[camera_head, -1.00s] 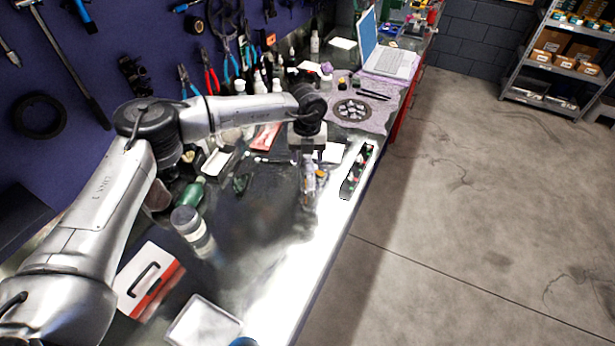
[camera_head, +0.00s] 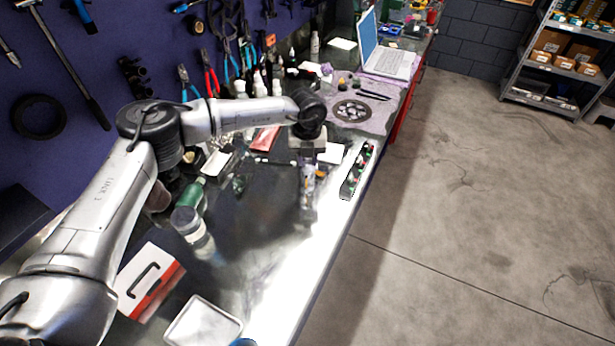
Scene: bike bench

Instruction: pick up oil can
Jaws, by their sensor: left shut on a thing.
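My left gripper (camera_head: 308,176) points down over the right part of the bench, near its front edge. It is shut on a small, slim, greyish thing (camera_head: 308,195), which I take to be the oil can. The fingers hide part of it, and it is too small and blurred to make out its shape well. I cannot tell whether its base touches the bench top. My right gripper is not in view.
A dark tray with red and green items (camera_head: 357,171) lies just right of the gripper. Jars (camera_head: 193,226), a green bottle (camera_head: 191,196), a red-and-white box (camera_head: 149,281) and a white tray (camera_head: 203,325) stand at the left. A laptop (camera_head: 386,52) is farther back.

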